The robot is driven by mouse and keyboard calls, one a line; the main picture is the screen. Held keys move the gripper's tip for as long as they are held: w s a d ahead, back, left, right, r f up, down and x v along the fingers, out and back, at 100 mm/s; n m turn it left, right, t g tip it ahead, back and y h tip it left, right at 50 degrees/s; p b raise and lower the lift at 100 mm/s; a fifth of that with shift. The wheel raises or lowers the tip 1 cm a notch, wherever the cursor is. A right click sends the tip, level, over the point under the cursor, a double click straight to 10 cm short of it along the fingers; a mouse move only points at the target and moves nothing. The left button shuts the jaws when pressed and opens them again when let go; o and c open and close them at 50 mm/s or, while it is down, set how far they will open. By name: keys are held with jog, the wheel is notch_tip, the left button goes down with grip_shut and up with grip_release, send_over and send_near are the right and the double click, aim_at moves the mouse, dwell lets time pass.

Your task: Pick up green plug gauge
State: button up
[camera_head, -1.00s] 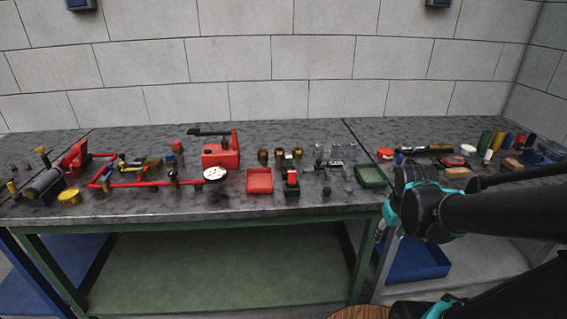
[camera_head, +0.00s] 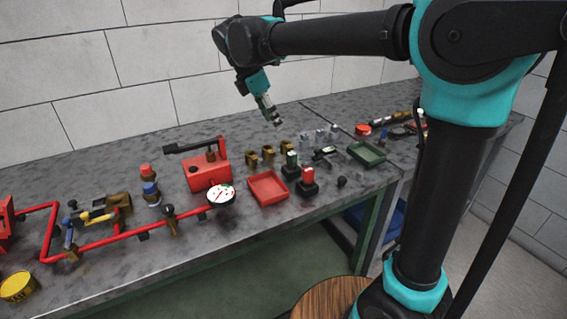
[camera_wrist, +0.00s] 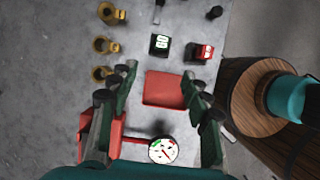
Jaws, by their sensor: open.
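The green plug gauge (camera_head: 291,160) stands upright on a dark base on the bench, just left of and behind the red gauge (camera_head: 308,174). In the wrist view the green gauge (camera_wrist: 160,43) shows from above with white lettering on its top, beyond the fingertips. My gripper (camera_head: 273,116) hangs above the bench, up and behind the green gauge in the head view, apart from it. In the wrist view my gripper (camera_wrist: 158,76) has its two fingers spread wide, with nothing between them in grasp.
A red tray (camera_head: 268,187) and a round white dial (camera_head: 221,195) lie left of the gauges. A red pump box (camera_head: 207,174) stands further left. Brass pieces (camera_head: 268,153) stand behind. A green tray (camera_head: 367,154) lies to the right.

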send_near(291, 154)
jog(key=x, duration=0.3)
jog(key=a+x, duration=0.1)
jog(key=x, duration=0.1)
jog(key=shift+f, duration=0.3)
jog(key=shift+d+x, duration=0.25)
jog(key=shift+x, duration=1.2)
jog(key=shift+d+x, duration=0.25)
jog(key=shift+x, duration=1.2)
jog(key=shift+r, duration=0.15)
grip_shut()
